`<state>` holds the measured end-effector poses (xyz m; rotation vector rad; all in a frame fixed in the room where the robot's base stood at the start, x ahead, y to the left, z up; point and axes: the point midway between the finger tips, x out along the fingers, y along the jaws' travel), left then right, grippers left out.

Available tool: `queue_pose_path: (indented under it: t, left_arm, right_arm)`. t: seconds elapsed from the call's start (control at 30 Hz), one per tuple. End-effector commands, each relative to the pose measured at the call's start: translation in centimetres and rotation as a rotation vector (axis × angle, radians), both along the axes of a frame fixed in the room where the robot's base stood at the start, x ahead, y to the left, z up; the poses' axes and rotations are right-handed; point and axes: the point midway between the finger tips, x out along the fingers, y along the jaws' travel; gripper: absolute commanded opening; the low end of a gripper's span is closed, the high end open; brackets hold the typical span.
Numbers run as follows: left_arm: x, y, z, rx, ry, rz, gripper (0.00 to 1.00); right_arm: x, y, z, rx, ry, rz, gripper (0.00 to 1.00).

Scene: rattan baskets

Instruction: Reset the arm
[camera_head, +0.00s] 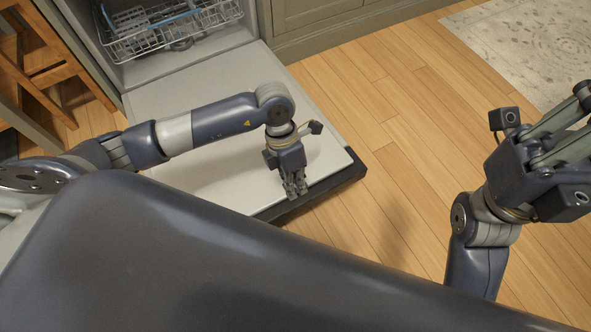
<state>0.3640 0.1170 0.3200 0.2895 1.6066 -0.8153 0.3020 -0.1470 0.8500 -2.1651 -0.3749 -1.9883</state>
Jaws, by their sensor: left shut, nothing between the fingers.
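My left arm reaches in from the left over the open dishwasher door (215,85). My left gripper (296,190) points down near the door's outer edge, with its fingers together and nothing between them. Whether its tips touch the door cannot be told. My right arm rises at the right of the view. My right gripper (578,132) is turned up and to the right, and its fingertips run to or past the right edge of the picture, so its opening is not clear.
A wire dish rack (170,25) sits inside the dishwasher. Green-grey cabinets (325,22) line the back. A patterned rug (535,45) lies at the top right. The wooden floor (400,130) between the arms is clear.

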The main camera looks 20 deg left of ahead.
Motion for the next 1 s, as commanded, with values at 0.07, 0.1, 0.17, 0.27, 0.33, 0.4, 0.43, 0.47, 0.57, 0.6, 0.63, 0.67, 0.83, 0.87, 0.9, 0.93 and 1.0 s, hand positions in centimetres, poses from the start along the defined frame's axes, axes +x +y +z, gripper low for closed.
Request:
queue_pose_path:
  t: [0.07,0.1,0.17,0.27,0.33,0.4,0.43,0.47,0.57,0.6,0.63,0.67,0.83,0.87,0.9,0.93,1.0]
  left_arm:
    - [0.2,0.1,1.9,-0.001,-0.004,0.000,0.00]
    - [0.2,0.1,2.5,0.000,-0.003,0.000,0.00]
    - [0.2,0.2,3.2,0.000,-0.002,-0.001,0.00]
    - [0.2,0.2,4.1,0.001,-0.002,-0.001,0.00]
    - [0.2,0.2,4.4,0.001,-0.002,0.000,0.00]
    - [0.2,0.2,4.6,0.000,-0.001,0.000,0.00]
    - [0.2,0.2,4.6,0.001,-0.001,0.000,0.00]
    - [0.2,0.2,4.6,0.001,-0.001,0.000,0.00]
    - [0.2,0.2,4.6,0.001,-0.001,0.000,0.00]
    - [0.2,0.2,4.6,-0.001,0.000,0.000,0.00]
    - [0.1,0.1,4.6,-0.005,0.002,-0.001,0.00]
    - [-0.1,-0.2,4.7,-0.014,0.006,-0.003,0.00]
    - [-3.7,-5.0,6.7,-0.201,0.103,-0.033,0.00]
    - [-4.8,-6.4,7.5,-0.260,0.134,-0.040,0.00]
    - [-6.3,-8.3,9.0,-0.349,0.179,-0.048,0.00]
    - [-7.6,-9.8,10.3,-0.420,0.218,-0.054,0.00]
    - [-10.2,-12.9,14.0,-0.598,0.308,-0.061,0.00]
  right_arm:
    - [0.0,-0.1,0.1,0.001,0.025,0.001,0.00]
    - [0.0,-0.1,-0.1,0.002,0.034,0.002,0.00]
    - [-0.1,-0.1,-0.3,0.003,0.046,0.003,0.00]
    - [-0.2,-0.2,-0.6,0.005,0.058,0.003,0.00]
    - [-0.2,-0.2,-0.8,0.005,0.065,0.003,0.00]
    - [-0.2,-0.2,-0.9,0.005,0.068,0.004,0.00]
    - [-0.2,-0.2,-0.9,0.006,0.069,0.004,0.00]
    - [-0.2,-0.2,-0.9,0.006,0.069,0.004,0.00]
    - [-0.2,-0.2,-1.0,0.006,0.069,0.004,0.00]
    - [-0.2,-0.2,-1.0,0.006,0.069,0.004,0.00]
    - [-0.2,-0.2,-1.0,0.006,0.069,0.004,0.00]
    - [-0.2,-0.2,-1.0,0.006,0.069,0.004,0.00]
    - [-0.2,-0.2,-1.0,0.007,0.074,0.004,0.00]
    - [-0.3,-0.2,-1.0,0.006,0.075,0.004,0.00]
    - [-0.3,-0.3,-1.0,0.007,0.077,0.005,0.00]
    - [-0.3,-0.3,-1.0,0.007,0.079,0.004,0.00]
    - [-0.3,-0.3,-1.1,0.007,0.082,0.004,0.00]
